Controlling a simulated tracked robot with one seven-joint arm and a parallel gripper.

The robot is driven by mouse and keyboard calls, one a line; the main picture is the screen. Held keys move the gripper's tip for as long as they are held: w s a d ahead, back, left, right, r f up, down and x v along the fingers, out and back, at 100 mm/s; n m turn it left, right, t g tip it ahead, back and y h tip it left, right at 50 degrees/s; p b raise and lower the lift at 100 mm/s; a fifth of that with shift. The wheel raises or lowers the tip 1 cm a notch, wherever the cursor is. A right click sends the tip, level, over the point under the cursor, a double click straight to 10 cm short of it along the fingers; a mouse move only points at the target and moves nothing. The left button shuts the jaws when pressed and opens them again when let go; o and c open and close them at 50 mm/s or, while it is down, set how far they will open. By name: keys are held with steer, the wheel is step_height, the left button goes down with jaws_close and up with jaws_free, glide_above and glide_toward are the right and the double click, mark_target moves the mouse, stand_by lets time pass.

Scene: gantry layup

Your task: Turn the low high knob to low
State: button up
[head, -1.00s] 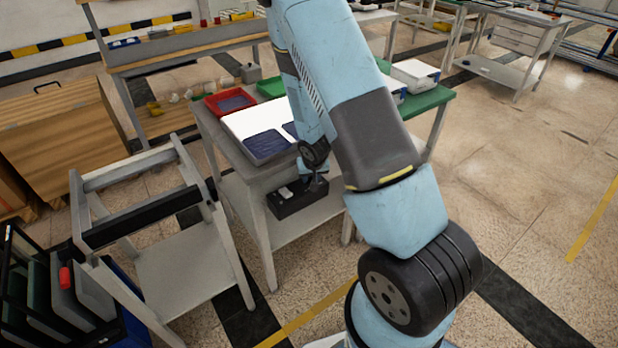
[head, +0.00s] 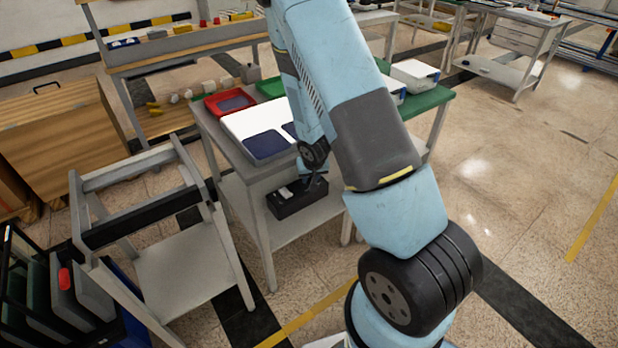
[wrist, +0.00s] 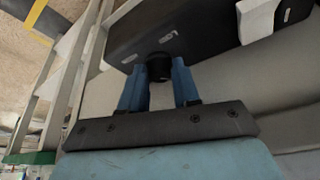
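The knob (wrist: 159,68) is a short black cylinder on the face of a dark box (wrist: 190,32). Two small pale labels are printed on the face near it, too small to read surely. The blue fingers of my gripper (wrist: 159,75) stand on both sides of the knob, with no clear gap, so they look shut on it. In the head view the dark box (head: 286,204) sits on the lower shelf of the grey table, with my gripper (head: 313,183) at its right part. The knob is hidden there, and its pointing direction cannot be told.
The grey table (head: 235,158) has its top close above the box, carrying a red tray (head: 217,104) and a white board (head: 250,121). A grey trolley (head: 180,270) stands to the left. Its lower shelf has free room in front of the box.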

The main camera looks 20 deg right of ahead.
steer(key=o, duration=0.7)
steer(key=shift+w, duration=0.2)
steer(key=o, duration=0.3)
steer(key=shift+s, duration=0.1)
steer(key=shift+r, duration=0.15)
steer(key=shift+s+r, duration=0.1)
steer(key=shift+r, duration=0.15)
steer(key=v, duration=1.3)
